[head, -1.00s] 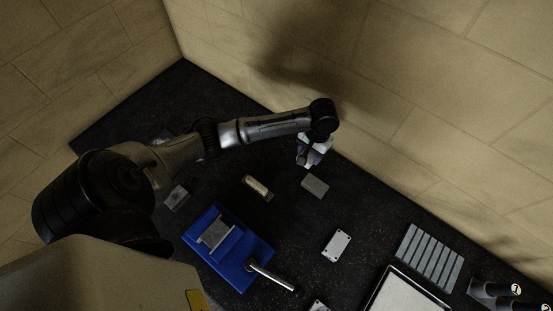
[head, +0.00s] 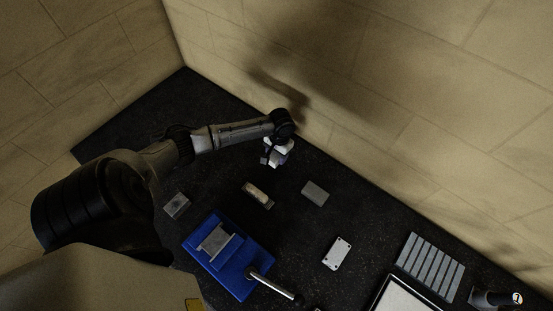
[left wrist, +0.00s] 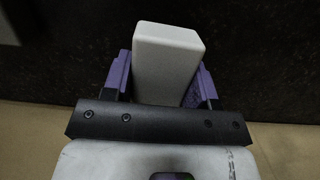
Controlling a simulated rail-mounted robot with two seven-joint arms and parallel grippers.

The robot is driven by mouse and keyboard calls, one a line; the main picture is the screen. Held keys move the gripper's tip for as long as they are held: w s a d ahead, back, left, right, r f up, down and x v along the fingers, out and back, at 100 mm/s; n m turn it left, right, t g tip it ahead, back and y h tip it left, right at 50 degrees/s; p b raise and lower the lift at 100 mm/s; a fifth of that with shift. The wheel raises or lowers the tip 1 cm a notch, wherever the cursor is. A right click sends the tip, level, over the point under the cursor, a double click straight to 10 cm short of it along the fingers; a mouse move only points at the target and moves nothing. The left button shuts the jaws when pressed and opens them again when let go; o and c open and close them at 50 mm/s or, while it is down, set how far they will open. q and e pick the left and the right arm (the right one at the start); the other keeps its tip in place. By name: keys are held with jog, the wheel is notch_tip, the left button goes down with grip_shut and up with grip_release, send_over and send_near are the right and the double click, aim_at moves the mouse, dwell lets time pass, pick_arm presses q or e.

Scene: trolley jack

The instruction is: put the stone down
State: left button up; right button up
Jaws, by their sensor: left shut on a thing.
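The stone (left wrist: 167,58), a pale grey rectangular block, fills the space between the purple-sided fingers of my left gripper (left wrist: 162,82) in the left wrist view. The gripper is shut on it, and its far end sticks out past the fingertips. In the head view my left gripper (head: 272,158) points down over the back of the dark counter (head: 225,125), near the wall. The stone is hard to make out there, and I cannot tell its height above the counter. My right gripper is not in view.
A tan-topped block (head: 258,194), a grey block (head: 314,194) and a small grey piece (head: 177,205) lie on the counter. A blue jack-like device (head: 228,278), a white plate (head: 337,253) and a ribbed grey panel (head: 431,267) stand nearer. Counter left of the gripper is clear.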

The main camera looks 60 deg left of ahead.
aim_at(277, 160)
pick_arm(q)
jog(key=shift+f, duration=2)
jog(key=shift+f, duration=0.2)
